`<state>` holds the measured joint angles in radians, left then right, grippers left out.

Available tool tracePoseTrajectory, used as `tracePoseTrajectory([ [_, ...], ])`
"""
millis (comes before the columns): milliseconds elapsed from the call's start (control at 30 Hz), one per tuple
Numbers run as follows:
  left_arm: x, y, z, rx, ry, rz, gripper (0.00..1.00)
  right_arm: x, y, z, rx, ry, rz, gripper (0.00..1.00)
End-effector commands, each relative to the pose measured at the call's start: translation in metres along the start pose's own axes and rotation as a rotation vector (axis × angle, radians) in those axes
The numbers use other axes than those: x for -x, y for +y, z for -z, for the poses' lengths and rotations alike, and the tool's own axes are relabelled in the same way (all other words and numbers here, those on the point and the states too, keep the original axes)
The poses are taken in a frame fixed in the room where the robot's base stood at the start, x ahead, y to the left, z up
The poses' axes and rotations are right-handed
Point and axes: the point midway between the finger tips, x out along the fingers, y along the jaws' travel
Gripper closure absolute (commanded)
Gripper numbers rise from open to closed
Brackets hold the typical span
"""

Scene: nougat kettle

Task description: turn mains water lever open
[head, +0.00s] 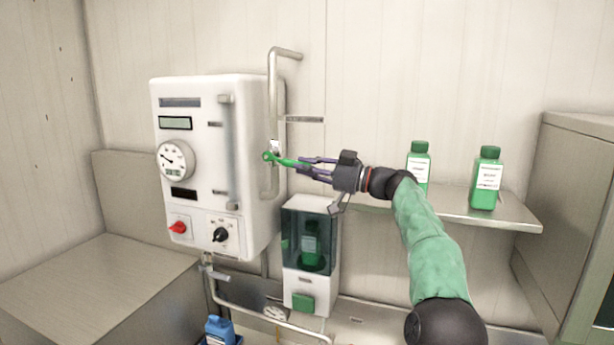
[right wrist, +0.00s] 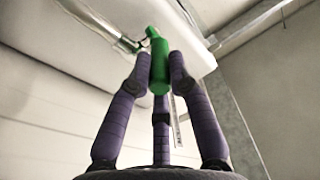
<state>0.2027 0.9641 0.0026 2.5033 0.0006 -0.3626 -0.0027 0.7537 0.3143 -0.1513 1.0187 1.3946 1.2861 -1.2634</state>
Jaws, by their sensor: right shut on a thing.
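The mains water lever is a green handle (head: 290,162) on the grey pipe at the right side of the white control box (head: 238,130). In the head view it points right, slightly downward, from its pivot. My right gripper (head: 312,167) is shut on the lever's free end. In the right wrist view the green lever (right wrist: 159,65) stands between the purple fingers of my right gripper (right wrist: 161,72), with its far end at a pipe fitting. My left gripper is in neither view.
A dispenser (head: 309,290) with a green bottle inside is mounted below the lever. Two green bottles (head: 487,178) stand on the metal shelf (head: 455,212) at the right. A blue container (head: 219,330) is low at the front. A grey cabinet (head: 580,150) stands far right.

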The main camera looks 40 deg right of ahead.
Motion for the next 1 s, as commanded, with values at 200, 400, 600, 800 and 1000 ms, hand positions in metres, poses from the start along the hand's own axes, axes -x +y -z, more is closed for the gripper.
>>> tracePoseTrajectory([
  [200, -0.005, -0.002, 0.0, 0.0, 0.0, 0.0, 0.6, 0.0, 0.001, -0.003, -0.003, 0.009, 0.003, 1.0],
  [400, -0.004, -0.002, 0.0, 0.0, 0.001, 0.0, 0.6, 0.0, 0.001, -0.003, -0.004, 0.008, 0.003, 1.0],
  [600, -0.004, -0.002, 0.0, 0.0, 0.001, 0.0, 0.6, 0.0, 0.001, -0.002, -0.003, 0.009, 0.003, 0.56],
  [800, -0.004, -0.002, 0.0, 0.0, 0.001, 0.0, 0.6, 0.0, 0.0, -0.002, -0.002, 0.009, 0.003, 0.56],
  [1000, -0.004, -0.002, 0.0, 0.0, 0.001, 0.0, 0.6, 0.011, 0.001, -0.002, -0.002, 0.008, 0.001, 0.56],
])
